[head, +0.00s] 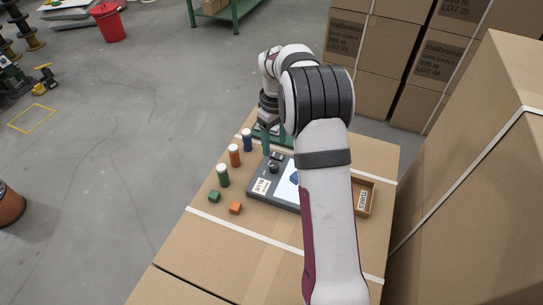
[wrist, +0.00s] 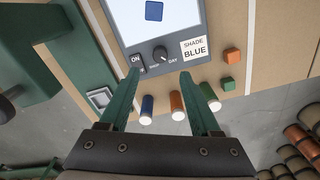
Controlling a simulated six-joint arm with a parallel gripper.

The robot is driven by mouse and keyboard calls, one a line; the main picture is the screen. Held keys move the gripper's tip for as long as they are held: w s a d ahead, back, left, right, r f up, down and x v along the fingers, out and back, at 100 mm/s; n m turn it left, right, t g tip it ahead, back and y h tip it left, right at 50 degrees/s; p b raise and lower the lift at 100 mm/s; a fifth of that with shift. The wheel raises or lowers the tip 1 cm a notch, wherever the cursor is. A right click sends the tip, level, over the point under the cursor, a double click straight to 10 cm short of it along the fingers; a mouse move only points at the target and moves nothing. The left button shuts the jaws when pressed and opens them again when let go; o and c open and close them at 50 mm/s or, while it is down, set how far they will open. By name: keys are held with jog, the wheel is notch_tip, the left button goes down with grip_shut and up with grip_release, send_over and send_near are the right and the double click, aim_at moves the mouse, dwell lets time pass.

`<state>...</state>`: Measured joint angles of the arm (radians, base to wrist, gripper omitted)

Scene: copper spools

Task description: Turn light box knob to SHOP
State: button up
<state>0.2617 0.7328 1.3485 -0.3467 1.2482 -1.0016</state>
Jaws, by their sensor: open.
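The grey light box (head: 262,187) lies on a cardboard carton, partly hidden by my arm in the head view. In the wrist view its dark round knob (wrist: 160,54) sits on the front strip below the bright panel, between the words ON and DAY. A pale mark shows on the knob, but its exact direction is too small to tell. My gripper (wrist: 159,75) is open, with green fingers apart and empty. In the wrist picture the tips lie just below the knob, one to each side. In the head view my gripper (head: 266,146) is above the box's far end.
Blue (head: 247,140), orange (head: 234,155) and green (head: 223,176) white-capped cylinders stand left of the box. Green (head: 214,196) and orange (head: 235,208) cubes lie nearby. Tall cartons (head: 465,185) stand at the right.

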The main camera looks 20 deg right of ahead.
aim_at(274, 165)
notch_tip(274, 165, down, 9)
jog(key=shift+r, duration=0.15)
grip_shut()
